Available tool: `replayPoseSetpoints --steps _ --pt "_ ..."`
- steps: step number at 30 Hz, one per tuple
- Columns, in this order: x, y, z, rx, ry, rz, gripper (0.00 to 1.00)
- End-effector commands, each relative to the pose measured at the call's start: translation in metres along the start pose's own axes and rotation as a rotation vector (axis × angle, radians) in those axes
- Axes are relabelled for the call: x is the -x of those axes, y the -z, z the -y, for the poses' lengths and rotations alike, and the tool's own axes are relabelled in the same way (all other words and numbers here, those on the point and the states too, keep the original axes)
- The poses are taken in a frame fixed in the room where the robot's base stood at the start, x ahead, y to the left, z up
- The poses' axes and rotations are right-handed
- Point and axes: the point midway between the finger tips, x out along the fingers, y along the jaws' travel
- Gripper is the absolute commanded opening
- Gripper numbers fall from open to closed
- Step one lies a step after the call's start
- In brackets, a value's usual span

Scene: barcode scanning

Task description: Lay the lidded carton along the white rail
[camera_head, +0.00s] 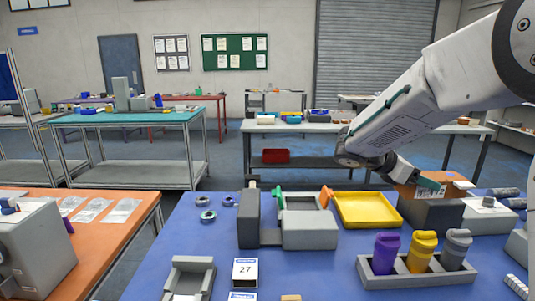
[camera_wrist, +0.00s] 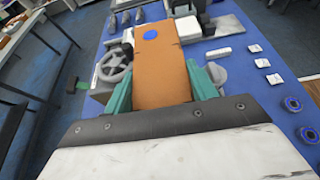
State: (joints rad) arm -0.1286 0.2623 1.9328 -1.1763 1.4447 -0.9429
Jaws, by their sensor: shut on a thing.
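The orange-brown carton (camera_wrist: 160,66), with a round blue spot on its face, is between the two teal fingers of my gripper (camera_wrist: 159,84) in the wrist view. My gripper is shut on it. In the head view my gripper (camera_head: 430,186) is at the right above the blue table, with the brown carton (camera_head: 407,190) partly hidden by it and the dark grey block in front. A small white bar (camera_wrist: 218,52) lies right of the carton in the wrist view. I cannot tell for certain whether it is the white rail.
A dark grey block (camera_head: 430,216) stands just below my gripper. A yellow tray (camera_head: 367,210) lies to its left. A grey rack (camera_head: 417,279) holds purple, yellow and grey cups in front. Grey fixtures (camera_head: 309,230) stand mid-table. Blue tabletop (camera_head: 330,270) is bare between them.

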Motion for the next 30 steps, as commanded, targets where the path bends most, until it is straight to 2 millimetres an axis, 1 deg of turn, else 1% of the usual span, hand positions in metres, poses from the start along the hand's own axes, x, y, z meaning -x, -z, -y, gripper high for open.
replayPoseSetpoints --steps 1,8,11,22,25,30 --pt "-0.003 0.008 0.0 0.005 0.002 0.001 0.31" --pt "-0.014 0.034 0.0 0.006 0.002 0.001 0.31" --pt "-0.02 0.05 0.0 0.006 0.001 0.001 0.31" --pt "-0.049 0.117 0.0 0.008 0.002 0.0 0.31" --pt "-0.055 0.133 0.001 0.007 0.001 0.001 0.31" --pt "-0.063 0.152 0.001 0.005 0.001 0.0 0.31"
